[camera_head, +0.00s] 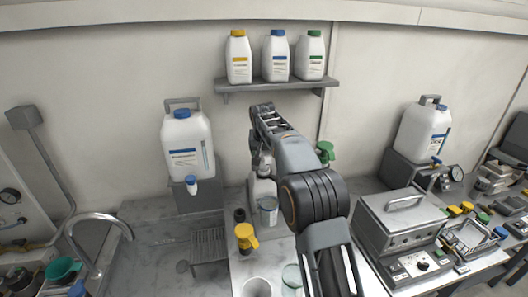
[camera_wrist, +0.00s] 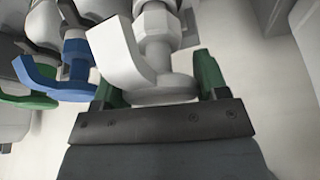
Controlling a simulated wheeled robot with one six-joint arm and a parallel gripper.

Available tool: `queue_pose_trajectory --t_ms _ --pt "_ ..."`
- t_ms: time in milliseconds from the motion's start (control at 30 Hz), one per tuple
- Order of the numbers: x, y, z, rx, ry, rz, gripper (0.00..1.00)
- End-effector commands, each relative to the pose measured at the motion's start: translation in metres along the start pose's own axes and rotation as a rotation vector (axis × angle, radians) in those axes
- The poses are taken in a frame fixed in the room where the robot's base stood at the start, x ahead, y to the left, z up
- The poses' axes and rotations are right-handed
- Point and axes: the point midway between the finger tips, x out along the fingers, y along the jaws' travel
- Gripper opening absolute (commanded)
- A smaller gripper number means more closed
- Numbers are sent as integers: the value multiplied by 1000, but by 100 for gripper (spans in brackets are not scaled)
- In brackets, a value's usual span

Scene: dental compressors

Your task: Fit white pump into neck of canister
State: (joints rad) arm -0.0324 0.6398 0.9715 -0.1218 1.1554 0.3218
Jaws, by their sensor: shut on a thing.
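In the wrist view, the white pump (camera_wrist: 118,55) sits between the green fingertips of my gripper (camera_wrist: 160,85), which are shut on its round head. Its spout points up and left, and its ribbed stem runs to the top edge. In the head view my arm reaches to the back of the counter, over a white canister (camera_head: 262,190) by the wall. My arm hides part of the canister and the gripper's grip there. I cannot tell whether the pump's stem is inside the neck.
A blue pump (camera_wrist: 74,65) and a green pump (camera_wrist: 35,85) stand close beside the white one. The green one also shows right of my arm (camera_head: 325,151). A shelf (camera_head: 275,87) hangs above.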

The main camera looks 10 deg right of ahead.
Motion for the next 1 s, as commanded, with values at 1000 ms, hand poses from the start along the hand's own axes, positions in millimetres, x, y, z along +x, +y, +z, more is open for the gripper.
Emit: queue_pose_trajectory --t_ms 1000 --pt "14 0 6 0 0 0 30"
